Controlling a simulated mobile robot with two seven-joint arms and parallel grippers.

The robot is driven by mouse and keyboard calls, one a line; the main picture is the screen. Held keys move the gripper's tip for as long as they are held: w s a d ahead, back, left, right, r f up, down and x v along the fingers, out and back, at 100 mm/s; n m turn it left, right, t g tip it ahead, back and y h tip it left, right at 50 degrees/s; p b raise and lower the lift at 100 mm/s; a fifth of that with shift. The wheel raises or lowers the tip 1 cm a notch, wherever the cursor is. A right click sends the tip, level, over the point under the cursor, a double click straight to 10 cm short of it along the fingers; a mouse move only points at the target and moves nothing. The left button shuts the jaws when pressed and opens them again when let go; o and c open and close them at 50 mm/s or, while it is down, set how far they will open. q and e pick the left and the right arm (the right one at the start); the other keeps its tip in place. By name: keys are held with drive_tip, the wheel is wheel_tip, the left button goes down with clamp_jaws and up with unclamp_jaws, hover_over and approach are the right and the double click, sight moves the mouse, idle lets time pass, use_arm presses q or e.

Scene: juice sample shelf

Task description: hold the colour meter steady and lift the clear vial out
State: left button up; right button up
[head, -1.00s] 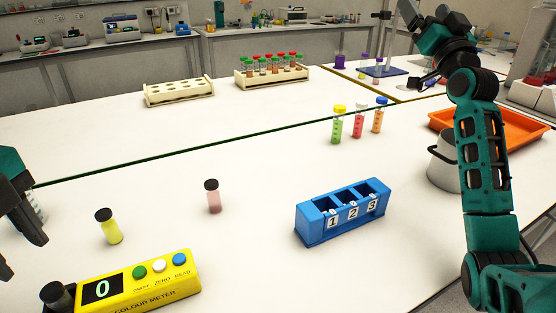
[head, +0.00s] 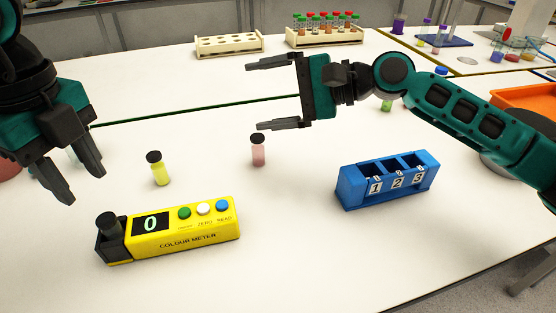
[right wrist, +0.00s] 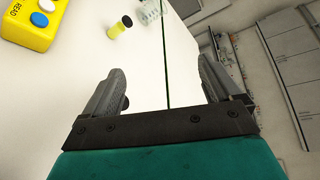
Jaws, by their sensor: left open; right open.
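The yellow colour meter (head: 185,230) lies on the white table at the front left, its display reading 0. It also shows in the right wrist view (right wrist: 30,22). A dark-capped vial (head: 108,222) stands in the black holder at its left end; its body is hidden, so I cannot tell whether it is clear. My left gripper (head: 85,180) is open and empty, above and to the left of the meter. My right gripper (head: 272,94) is open and empty, its fingers pointing left above the table, beyond the pink vial (head: 258,151).
A yellow vial (head: 158,170) with a black cap stands behind the meter. A blue rack (head: 352,190) numbered 1, 2, 3 stands to the right. Cream tube racks (head: 232,46) are at the back. The table in front of the pink vial is clear.

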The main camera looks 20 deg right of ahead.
drive_tip(key=s+a+f+m+g, duration=0.1)
drive_tip(key=s+f+m+g, duration=0.2)
drive_tip(key=s+f, duration=0.15)
drive_tip(key=m+g, duration=0.3)
drive_tip(key=m, duration=0.2)
approach(208, 219)
drive_tip(key=x, duration=0.3)
drive_tip(key=w+f+x, duration=0.1)
drive_tip(key=x, duration=0.7)
drive_tip(key=shift+w+d+f, duration=0.2)
drive_tip(key=shift+d+f, duration=0.05)
drive_tip(key=shift+d, duration=0.05)
drive_tip(key=shift+c, duration=0.2)
drive_tip(key=c, duration=1.3)
